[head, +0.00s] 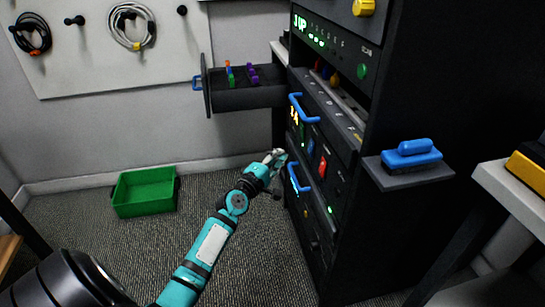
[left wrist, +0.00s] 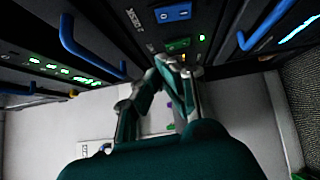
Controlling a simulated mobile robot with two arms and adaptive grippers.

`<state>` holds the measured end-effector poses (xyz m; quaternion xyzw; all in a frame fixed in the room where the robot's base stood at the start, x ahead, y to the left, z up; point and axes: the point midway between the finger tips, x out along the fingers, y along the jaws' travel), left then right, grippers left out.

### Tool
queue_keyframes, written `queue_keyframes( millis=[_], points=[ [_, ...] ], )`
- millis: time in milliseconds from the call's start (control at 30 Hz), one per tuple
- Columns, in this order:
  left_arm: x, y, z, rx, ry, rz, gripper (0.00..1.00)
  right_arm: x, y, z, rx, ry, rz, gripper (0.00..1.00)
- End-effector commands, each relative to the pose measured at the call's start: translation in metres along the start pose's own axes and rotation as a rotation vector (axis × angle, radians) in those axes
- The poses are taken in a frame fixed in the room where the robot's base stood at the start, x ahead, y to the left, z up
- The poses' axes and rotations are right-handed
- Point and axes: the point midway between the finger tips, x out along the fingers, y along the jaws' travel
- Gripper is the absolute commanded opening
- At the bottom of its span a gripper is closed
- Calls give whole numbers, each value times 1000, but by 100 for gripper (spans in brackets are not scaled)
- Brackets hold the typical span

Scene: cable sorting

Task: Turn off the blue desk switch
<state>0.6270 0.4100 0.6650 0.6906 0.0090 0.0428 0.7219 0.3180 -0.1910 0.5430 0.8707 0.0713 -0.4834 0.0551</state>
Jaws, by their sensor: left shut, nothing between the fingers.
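The blue desk switch (left wrist: 172,12) sits on the dark rack panel at the top of the left wrist view, beside a "DESK" label. A small green light glows near it. It also appears as a small blue patch in the head view (head: 310,147). Which side of it is pressed in cannot be told. My left gripper (head: 278,154) is shut and empty in front of the rack, just left of the switches. In the left wrist view its fingertips (left wrist: 172,62) are below the switch in the picture, with a visible gap to it.
Blue handles (head: 300,178) (head: 304,109) stick out from the rack above and below the switch row. A red switch (head: 322,167) is beside the blue one. An open drawer (head: 245,98) juts out above. A green bin (head: 146,191) stands on the floor at left.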

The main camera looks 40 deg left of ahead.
Motion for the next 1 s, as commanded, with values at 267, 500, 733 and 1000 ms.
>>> queue_keyframes(
  millis=[267, 500, 733, 1000],
  points=[
    [-24, 4, 0, -1, 1, 0, 0, -8, 3, 27, 4, -128, 6, 40],
    [-26, 4, 0, -1, 1, 1, 0, -8, 3, 29, 4, -137, 7, 40],
    [-25, 4, 0, -1, 0, 1, 0, -8, 3, 29, 4, -136, 7, 40],
    [-36, -10, 28, 99, -72, -54, 0, -8, 3, 28, 4, -134, 6, 40]
  ],
)
